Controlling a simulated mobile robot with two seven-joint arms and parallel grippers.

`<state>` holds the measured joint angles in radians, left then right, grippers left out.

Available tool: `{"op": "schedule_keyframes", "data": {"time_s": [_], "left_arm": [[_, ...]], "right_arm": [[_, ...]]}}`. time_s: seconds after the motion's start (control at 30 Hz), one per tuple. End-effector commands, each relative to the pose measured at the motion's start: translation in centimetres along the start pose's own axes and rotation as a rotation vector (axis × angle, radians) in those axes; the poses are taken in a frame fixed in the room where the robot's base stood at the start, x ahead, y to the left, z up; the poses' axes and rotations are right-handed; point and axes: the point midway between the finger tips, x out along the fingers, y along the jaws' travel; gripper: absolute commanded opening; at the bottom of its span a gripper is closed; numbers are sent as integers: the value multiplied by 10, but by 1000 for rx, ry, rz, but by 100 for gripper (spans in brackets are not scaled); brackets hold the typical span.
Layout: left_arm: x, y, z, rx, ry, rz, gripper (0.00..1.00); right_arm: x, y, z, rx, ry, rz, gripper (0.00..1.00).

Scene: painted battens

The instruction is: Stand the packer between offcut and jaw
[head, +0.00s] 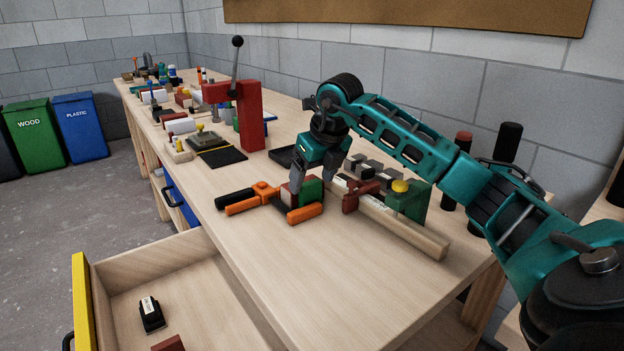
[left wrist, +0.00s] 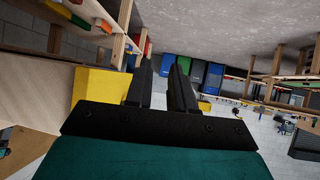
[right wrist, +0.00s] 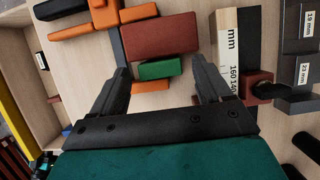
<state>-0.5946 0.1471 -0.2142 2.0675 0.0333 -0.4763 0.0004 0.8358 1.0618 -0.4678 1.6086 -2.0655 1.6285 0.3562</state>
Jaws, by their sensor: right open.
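An orange clamp (head: 264,190) with a black handle lies on the bench. A red-brown block (right wrist: 160,38) and a green block (head: 313,188) sit by its orange jaw (head: 305,213). The green one shows as a narrow strip (right wrist: 160,69) in the right wrist view. I cannot tell which is offcut and which packer. My right gripper (head: 312,182) is open over these blocks, one finger on either side; contact cannot be told. My left gripper (left wrist: 163,75) is open and empty, away from the bench.
A pale measuring batten (head: 400,225) with a red-brown slide (head: 360,195) lies right of the clamp. Labelled grey blocks (right wrist: 297,75) stand beyond it. An open drawer (head: 215,295) holds a black labelled block (head: 151,314). A red press (head: 248,115) stands behind. The front bench top is clear.

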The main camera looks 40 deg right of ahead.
Motion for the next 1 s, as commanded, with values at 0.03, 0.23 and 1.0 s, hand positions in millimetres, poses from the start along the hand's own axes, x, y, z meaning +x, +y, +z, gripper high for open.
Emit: {"op": "schedule_keyframes", "data": {"time_s": [0.03, 0.23, 1.0], "left_arm": [[-2, 0, -3, 0, 0, 0, 23], [-6, 0, -9, 0, 0, 0, 23], [-8, -3, -9, 9, -4, -6, 23]], "right_arm": [[-12, -1, 1, -1, -4, -2, 78], [-57, 0, 2, -1, -6, -2, 78], [-108, 0, 0, 0, -2, 0, 78]]}}
